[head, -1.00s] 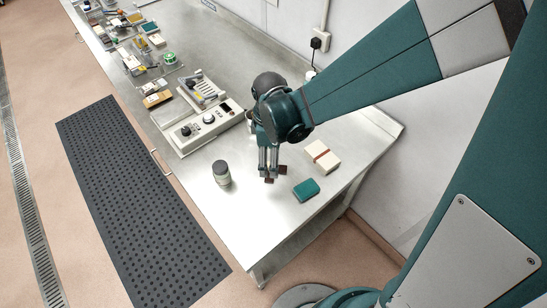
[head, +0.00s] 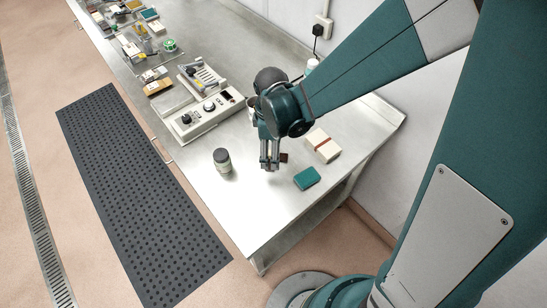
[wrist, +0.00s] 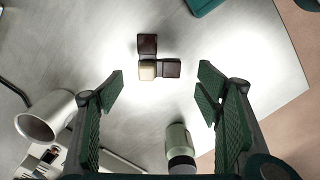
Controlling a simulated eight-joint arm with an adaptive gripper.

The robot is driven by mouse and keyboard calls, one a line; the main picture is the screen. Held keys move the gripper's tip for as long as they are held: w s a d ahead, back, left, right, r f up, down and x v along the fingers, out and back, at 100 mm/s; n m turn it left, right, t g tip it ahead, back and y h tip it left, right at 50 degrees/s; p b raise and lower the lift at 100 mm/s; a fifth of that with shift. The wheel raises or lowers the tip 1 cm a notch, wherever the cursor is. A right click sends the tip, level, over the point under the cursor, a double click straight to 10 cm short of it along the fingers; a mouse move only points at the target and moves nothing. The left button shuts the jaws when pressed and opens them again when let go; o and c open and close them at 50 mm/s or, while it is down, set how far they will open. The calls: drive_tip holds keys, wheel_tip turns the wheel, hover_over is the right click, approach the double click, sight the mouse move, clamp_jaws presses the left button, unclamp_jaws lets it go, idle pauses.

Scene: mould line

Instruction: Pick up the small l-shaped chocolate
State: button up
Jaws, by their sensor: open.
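The small L-shaped chocolate (wrist: 147,47) lies flat on the metal bench in the wrist view, made of dark brown squares with one cream square at its corner. It sits just beyond the fingertips, roughly midway between them. My gripper (wrist: 160,88) is open and empty, with a finger on each side. In the head view my gripper (head: 270,167) points down over the bench, and only a brown part of the chocolate (head: 284,157) shows beside the fingers. The rest is hidden behind them.
A grey-green jar (head: 222,161) stands left of my gripper. A teal box (head: 307,178) and a cream box with a brown band (head: 322,146) lie to the right. A white mug (wrist: 44,117) is at left in the wrist view. A control unit (head: 205,112) stands behind.

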drive_tip(key=shift+f, duration=0.15)
drive_tip(key=shift+d+f, duration=0.15)
drive_tip(key=shift+f, duration=0.6)
drive_tip(key=shift+d+f, duration=0.1)
drive_tip(key=shift+f, duration=1.6)
drive_tip(key=c, duration=1.1)
drive_tip(key=shift+r, duration=0.15)
drive_tip(key=shift+r, duration=4.85)
